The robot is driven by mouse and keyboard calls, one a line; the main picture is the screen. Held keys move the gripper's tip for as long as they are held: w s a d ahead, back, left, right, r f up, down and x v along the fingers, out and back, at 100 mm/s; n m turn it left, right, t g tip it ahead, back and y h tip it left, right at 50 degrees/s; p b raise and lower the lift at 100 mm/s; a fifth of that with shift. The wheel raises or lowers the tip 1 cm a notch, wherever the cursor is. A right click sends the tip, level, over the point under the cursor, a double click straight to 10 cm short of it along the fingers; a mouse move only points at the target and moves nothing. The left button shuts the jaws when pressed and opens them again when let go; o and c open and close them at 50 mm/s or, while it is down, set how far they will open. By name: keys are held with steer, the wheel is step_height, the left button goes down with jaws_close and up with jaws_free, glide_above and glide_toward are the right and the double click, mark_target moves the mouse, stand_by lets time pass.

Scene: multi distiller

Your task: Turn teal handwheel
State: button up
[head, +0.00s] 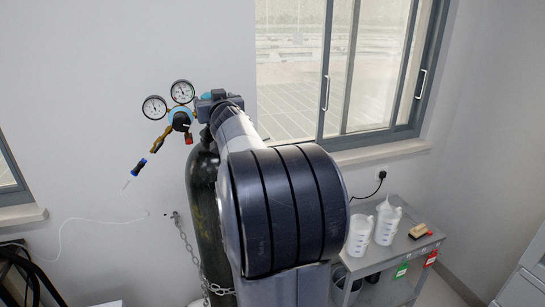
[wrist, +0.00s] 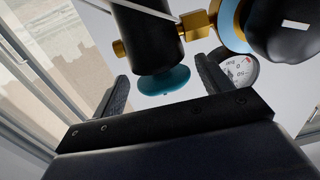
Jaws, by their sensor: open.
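The teal handwheel (wrist: 165,85) shows in the wrist view as a round disc on the end of a black valve part. My gripper (wrist: 162,70) is open, with one dark finger on each side of the handwheel. Gaps show between the fingers and the wheel, and I cannot tell whether either finger touches it. In the head view a small teal part of the handwheel (head: 207,97) shows at the top of the dark gas cylinder (head: 205,200). My arm and gripper cover the rest of it.
A regulator (head: 181,120) with two gauges sits left of the valve; one gauge (wrist: 240,71) shows close behind the right finger. A chain (head: 188,245) runs by the cylinder. A grey cart (head: 405,262) with white bottles stands right, below a window.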

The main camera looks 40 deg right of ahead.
steer(key=p, duration=0.1)
steer(key=n+y+p, duration=0.1)
steer(key=p, duration=0.1)
steer(key=shift+d+r+t+y, duration=0.1)
steer(key=shift+r+t+y, duration=0.2)
steer(key=shift+r, duration=0.05)
